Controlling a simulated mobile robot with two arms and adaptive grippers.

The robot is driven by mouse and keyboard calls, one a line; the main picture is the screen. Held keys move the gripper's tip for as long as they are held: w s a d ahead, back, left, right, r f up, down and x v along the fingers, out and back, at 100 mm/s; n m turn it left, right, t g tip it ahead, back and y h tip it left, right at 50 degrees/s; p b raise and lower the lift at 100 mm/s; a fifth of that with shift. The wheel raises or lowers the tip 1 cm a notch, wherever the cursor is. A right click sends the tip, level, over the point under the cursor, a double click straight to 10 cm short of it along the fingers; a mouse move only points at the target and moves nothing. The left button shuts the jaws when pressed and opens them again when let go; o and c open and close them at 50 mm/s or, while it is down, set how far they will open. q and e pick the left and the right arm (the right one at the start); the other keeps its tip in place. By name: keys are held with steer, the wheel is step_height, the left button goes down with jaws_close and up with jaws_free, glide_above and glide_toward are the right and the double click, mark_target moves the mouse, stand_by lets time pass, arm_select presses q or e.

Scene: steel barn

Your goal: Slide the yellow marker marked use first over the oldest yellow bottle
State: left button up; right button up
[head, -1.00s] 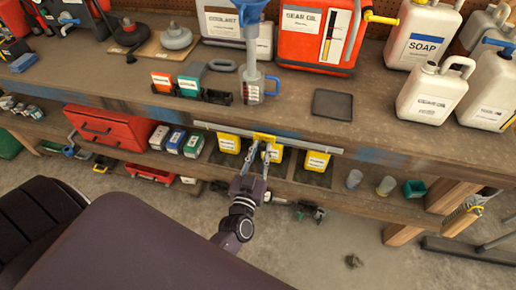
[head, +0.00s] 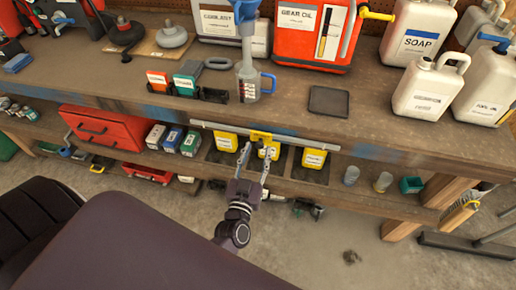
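Three yellow bottles with white labels stand on the lower shelf under a grey rail (head: 300,139): a left bottle (head: 226,143), a middle bottle (head: 268,152) and a right bottle (head: 314,158). Their labels are too small to read. The yellow marker (head: 261,136) sits on the rail above the middle bottle, slightly left of its centre. My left gripper (head: 257,152) is just below and in front of the marker. Its two fingers are spread with nothing seen between them, and one finger partly covers the middle bottle. My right gripper is not in view.
The upper bench edge (head: 150,98) overhangs the lower shelf. A red toolbox (head: 103,131) and several small cartons stand left of the bottles. Small cups (head: 350,175) stand to the right.

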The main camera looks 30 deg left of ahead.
arm_select(q)
steer(key=v, duration=1)
steer(key=shift+d, duration=0.1)
steer(key=s+d+f+m+g+h, duration=0.1)
steer(key=s+d+f+g+h, duration=0.2)
steer(key=f, duration=0.7)
steer(key=s+d+f+m+g+h, duration=0.1)
steer(key=s+d+f+m+g, duration=0.3)
steer(key=f, duration=0.7)
steer(key=s+f+n+g+h, duration=0.15)
steer(key=s+f, duration=0.35)
steer(key=f, duration=0.5)
steer(key=s+a+f+g, duration=0.2)
steer(key=s+f, duration=0.2)
steer(key=s, duration=0.3)
steer(key=s+a+f+m+g+y, duration=0.1)
steer(key=s+a+f+g, duration=0.2)
steer(key=s, duration=0.4)
steer(key=s+a+f+g, duration=0.3)
steer(key=s+f, duration=0.3)
steer(key=s, duration=0.1)
steer(key=shift+s+a, duration=0.25)
steer(key=shift+s, duration=0.05)
steer(key=shift+f+m+y, duration=0.15)
steer(key=shift+m+y, duration=0.1)
steer(key=shift+c, duration=0.6)
